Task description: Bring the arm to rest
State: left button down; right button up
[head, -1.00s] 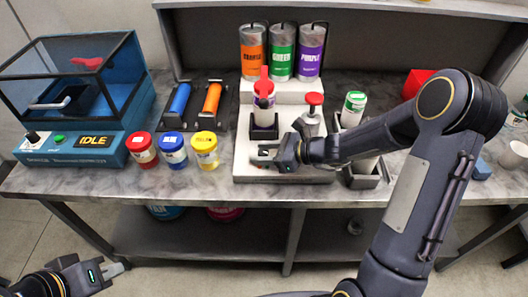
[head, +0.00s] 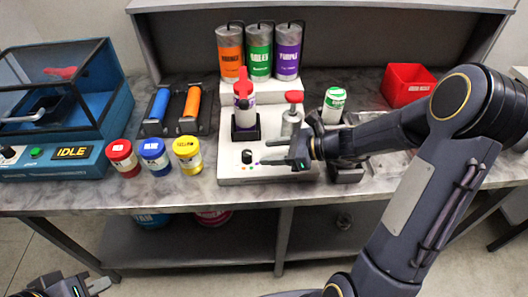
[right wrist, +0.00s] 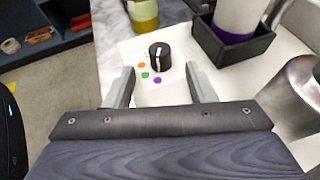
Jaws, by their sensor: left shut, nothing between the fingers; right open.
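My right arm reaches across from the right in the head view. Its gripper (head: 274,153) is open and empty, low over the front of a white machine base, just right of a black knob (head: 247,156). In the right wrist view the two fingers (right wrist: 160,82) stand apart, with the knob (right wrist: 160,55) and coloured dots beyond and between them in the picture; neither finger visibly grips it. My left gripper (head: 92,287) is at the bottom left corner, in front of the table, shut and empty, partly cut off by the frame.
A red-topped bottle (head: 243,92) stands in a black holder on the machine base (head: 270,174), beside a red-capped metal post (head: 292,116). Red, blue and yellow jars (head: 187,154) line the table front. A blue machine reading IDLE (head: 72,152) stands left, a red bin (head: 407,85) back right.

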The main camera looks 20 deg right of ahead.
dwell(0.4)
jog(key=s+a+r+n+g+h, duration=0.1)
jog(key=s+a+r+n+g, duration=0.1)
jog(key=s+r+n, duration=0.35)
jog(key=s+a+r+n+g+h, duration=0.1)
jog(key=s+a+r+n, duration=0.1)
jog(key=s+n, duration=0.65)
jog(key=s+d+f+n+t+h, duration=0.1)
jog(key=s+d+n+h, duration=0.3)
jog(key=s+n, duration=0.5)
jog(key=shift+s+f+h, duration=0.2)
jog(key=shift+f+h, duration=0.15)
jog(key=shift+h, duration=0.35)
